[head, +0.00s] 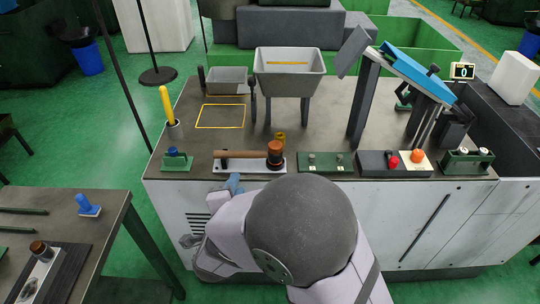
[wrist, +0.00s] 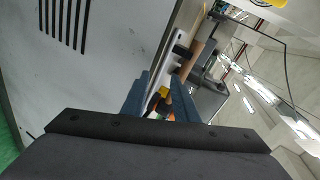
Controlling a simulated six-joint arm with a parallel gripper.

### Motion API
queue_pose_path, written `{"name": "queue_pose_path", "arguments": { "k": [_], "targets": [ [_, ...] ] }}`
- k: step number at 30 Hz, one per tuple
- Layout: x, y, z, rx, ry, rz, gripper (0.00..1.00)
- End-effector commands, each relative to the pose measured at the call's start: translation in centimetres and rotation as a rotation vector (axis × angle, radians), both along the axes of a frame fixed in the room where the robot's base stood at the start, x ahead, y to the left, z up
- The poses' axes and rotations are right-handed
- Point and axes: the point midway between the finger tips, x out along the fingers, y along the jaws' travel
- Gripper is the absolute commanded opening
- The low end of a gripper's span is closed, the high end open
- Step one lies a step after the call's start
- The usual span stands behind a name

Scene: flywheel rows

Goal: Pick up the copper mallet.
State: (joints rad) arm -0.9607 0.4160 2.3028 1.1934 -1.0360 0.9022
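The copper mallet (head: 275,154) lies on its side on a white plate (head: 252,167) at the front edge of the bench. The wooden handle (wrist: 195,60) shows beyond the fingertips there. The mallet head is hard to make out in that view.
A green block with a blue knob (head: 176,160) stands left of the plate, and a green switch panel (head: 326,163) stands right. A grey hopper (head: 289,78) stands farther back. A side table (head: 60,215) is at left.

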Motion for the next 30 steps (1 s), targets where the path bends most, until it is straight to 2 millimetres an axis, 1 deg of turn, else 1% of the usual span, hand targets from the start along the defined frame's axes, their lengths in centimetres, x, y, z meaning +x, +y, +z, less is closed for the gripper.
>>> {"name": "queue_pose_path", "arguments": {
  "k": [1,3,6,9,14,21,26,30],
  "targets": [
    [0.3,-0.9,1.2,0.039,-0.053,-0.049,0.27],
    [0.6,-1.7,2.7,0.095,-0.120,-0.097,0.27],
    [0.8,-2.1,3.6,0.160,-0.166,-0.129,0.27],
    [0.8,-2.0,3.6,0.198,-0.168,-0.137,0.27],
    [1.0,-2.0,3.6,0.207,-0.168,-0.139,0.27],
    [2.7,-2.3,3.2,0.205,-0.166,-0.139,0.27],
    [3.0,-2.3,3.1,0.206,-0.166,-0.138,0.27],
    [3.9,-2.6,3.0,0.204,-0.165,-0.140,0.27]
  ]
}}
